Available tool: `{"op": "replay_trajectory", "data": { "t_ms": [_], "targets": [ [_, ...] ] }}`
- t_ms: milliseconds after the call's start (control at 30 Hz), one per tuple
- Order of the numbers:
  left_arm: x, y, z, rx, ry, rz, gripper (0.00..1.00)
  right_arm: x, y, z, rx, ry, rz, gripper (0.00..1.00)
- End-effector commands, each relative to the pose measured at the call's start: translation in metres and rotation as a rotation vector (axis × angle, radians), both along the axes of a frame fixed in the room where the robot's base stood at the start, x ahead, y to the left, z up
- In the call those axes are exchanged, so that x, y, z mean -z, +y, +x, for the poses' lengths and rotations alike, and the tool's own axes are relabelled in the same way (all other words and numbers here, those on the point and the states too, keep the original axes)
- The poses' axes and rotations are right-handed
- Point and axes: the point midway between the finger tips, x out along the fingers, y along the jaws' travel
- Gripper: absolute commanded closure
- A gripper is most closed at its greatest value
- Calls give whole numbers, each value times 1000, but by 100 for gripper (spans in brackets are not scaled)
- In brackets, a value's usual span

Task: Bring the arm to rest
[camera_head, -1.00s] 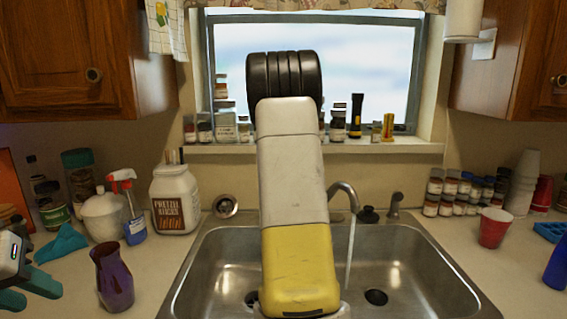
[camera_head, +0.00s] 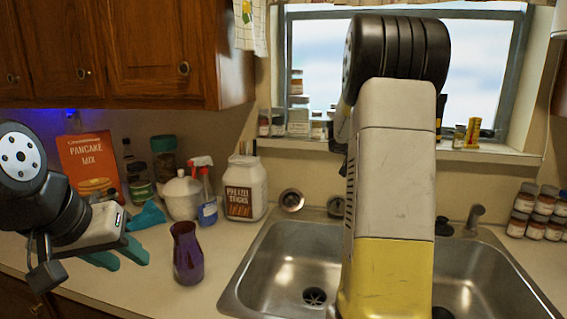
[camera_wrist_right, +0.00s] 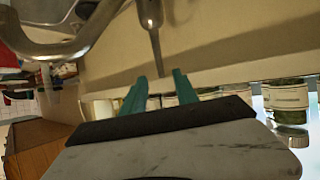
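My left gripper (camera_head: 134,255) is at the left in the head view, over the counter's front part. Its two teal fingers are apart with nothing between them. They point toward a purple vase (camera_head: 187,254) and stay clear of it. My right arm, white and yellow, rises in front of the sink (camera_head: 285,262); its gripper is hidden in the head view. In the right wrist view my right gripper (camera_wrist_right: 160,86) has two teal fingers apart, with nothing held. A metal faucet (camera_wrist_right: 85,40) lies beyond them.
Small jars (camera_head: 535,212) are at the right. My right arm blocks part of the sink.

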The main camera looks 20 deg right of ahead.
Motion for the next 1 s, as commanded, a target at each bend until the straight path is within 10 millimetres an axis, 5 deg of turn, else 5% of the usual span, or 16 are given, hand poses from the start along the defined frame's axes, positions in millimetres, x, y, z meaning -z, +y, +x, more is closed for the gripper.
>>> {"op": "replay_trajectory", "data": {
  "t_ms": [167, 267, 467, 667, 800, 1000],
  "targets": [
    [0, 0, 0, 0, 0, 0, 64, -13, 19, 8, -84, -56, 26, 64],
    [0, 0, 0, 0, 0, 0, 64, -34, 58, 17, -231, -138, 77, 64],
    [0, 0, 0, 0, 0, 0, 64, -71, 173, 7, -601, -243, 233, 64],
    [0, 0, 0, 0, 0, 0, 64, -80, 282, -53, -908, -191, 376, 64],
    [0, 0, 0, 0, 0, 0, 64, -66, 339, -117, -1065, -66, 446, 64],
    [0, 0, 0, 0, 0, 0, 64, -24, 377, -217, -1161, 192, 480, 64]
  ]
}}
